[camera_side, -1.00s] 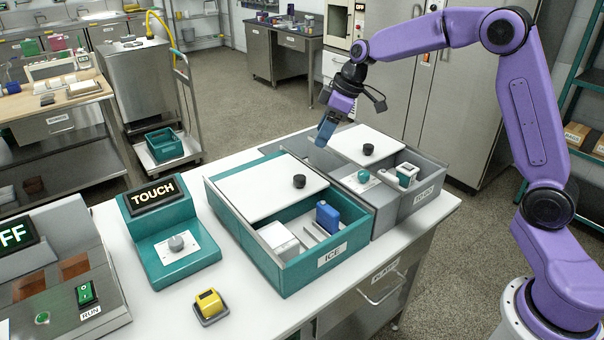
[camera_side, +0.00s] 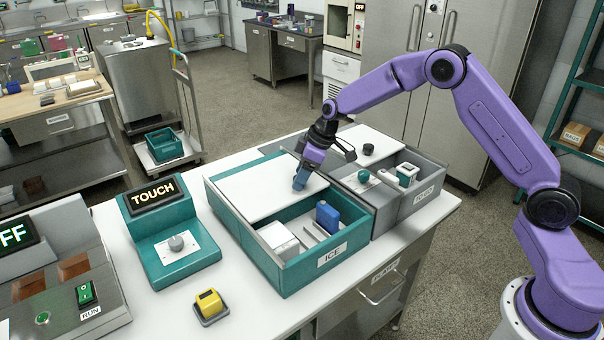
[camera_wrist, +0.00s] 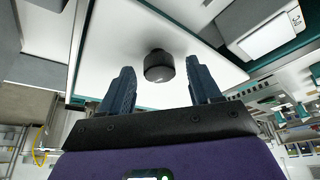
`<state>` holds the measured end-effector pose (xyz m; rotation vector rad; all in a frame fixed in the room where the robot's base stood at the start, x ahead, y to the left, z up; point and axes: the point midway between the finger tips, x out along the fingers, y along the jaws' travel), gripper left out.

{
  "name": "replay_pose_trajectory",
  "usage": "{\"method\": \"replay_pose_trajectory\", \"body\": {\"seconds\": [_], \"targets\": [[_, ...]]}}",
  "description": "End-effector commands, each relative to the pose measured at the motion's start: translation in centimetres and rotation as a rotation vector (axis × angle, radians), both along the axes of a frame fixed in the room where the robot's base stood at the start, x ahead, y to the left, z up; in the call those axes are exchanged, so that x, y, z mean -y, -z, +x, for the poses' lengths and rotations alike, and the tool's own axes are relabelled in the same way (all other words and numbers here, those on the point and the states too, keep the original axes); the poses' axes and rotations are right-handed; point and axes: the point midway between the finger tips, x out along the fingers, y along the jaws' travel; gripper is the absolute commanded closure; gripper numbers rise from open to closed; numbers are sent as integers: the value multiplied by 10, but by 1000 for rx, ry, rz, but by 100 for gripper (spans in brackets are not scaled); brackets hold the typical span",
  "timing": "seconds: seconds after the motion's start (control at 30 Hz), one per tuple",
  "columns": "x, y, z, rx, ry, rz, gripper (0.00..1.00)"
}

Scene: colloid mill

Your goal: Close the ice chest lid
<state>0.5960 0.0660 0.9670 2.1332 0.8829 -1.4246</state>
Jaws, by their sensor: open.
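The teal ice chest (camera_side: 281,277), labelled ICE, stands on the white table with its front part open. Its white sliding lid (camera_side: 258,190) covers the back part. The lid's round black knob (camera_wrist: 159,65) shows in the wrist view, ahead of and between my fingertips. My gripper (camera_side: 300,180) is at the lid's right side, where it hides the knob in the side view. In the wrist view my gripper (camera_wrist: 157,80) is open, one blue finger on each side of the knob. I cannot tell whether the fingers touch it. A blue bottle (camera_side: 327,217) and a white block (camera_side: 279,239) are inside the chest.
A grey bin (camera_side: 424,196) with its own white lid (camera_side: 350,142) and black knob (camera_side: 368,149) stands close on the right. A teal TOUCH device (camera_side: 170,240) stands left, with a yellow item (camera_side: 209,304) in front. The table's front middle is clear.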

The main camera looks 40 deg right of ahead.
Motion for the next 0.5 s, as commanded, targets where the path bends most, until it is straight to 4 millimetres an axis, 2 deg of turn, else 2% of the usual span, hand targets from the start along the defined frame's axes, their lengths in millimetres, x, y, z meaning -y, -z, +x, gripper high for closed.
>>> {"method": "replay_pose_trajectory", "body": {"seconds": [0.23,0.4,0.43,0.5], "targets": [[0,0,0,0,0,0,37],[0,0,0,0,0,0,93],[0,0,0,0,0,0,100],[0,0,0,0,0,0,100]]}}
